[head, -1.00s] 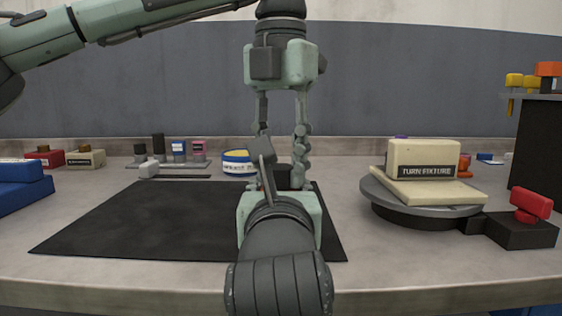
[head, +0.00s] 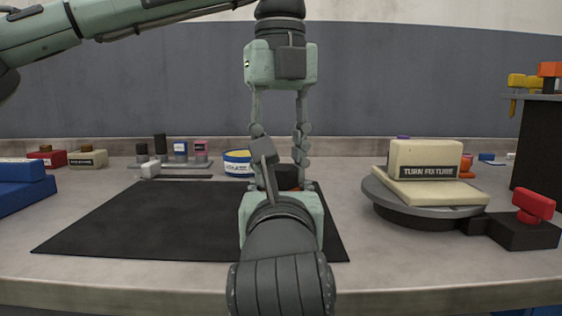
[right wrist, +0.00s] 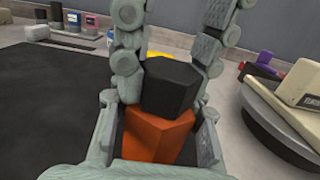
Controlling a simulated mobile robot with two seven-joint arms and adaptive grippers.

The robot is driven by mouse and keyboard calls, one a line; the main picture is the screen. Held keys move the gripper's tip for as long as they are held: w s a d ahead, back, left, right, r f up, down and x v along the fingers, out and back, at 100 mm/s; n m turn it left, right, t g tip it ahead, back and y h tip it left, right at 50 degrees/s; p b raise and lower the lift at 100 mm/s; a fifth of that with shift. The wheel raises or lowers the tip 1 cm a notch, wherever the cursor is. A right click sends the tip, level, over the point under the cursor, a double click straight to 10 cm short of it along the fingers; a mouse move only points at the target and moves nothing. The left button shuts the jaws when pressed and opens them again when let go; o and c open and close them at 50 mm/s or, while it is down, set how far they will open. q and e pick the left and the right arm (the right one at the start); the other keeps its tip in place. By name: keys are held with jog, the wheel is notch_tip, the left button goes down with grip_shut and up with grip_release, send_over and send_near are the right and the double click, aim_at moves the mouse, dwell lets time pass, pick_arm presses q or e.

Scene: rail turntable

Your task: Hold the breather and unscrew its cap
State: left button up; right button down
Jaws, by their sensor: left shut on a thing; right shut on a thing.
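The breather has an orange body (right wrist: 155,138) and a black faceted cap (right wrist: 172,88) on top, both upright in the right wrist view. In the head view the cap (head: 287,178) shows behind my right wrist, and most of the body is hidden. My right gripper (right wrist: 163,140) comes in from the front and is shut on the orange body, with a finger on each side. My left gripper (head: 280,166) points straight down from above and is shut on the black cap. I cannot tell whether there is a gap between cap and body.
A black mat (head: 140,220) lies to the left. A turntable (head: 380,209) with a cream turn fixture (head: 425,160) stands at the right, with a red-handled block (head: 534,205) beside it. A yellow-and-blue tin (head: 237,163) and a small rack (head: 195,161) stand behind.

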pick_arm(q)
jog(key=shift+n, duration=1)
jog(key=o, duration=1.2)
jog(key=shift+o, duration=0.7)
jog(key=shift+r, duration=0.1)
jog(key=shift+r, duration=1.9)
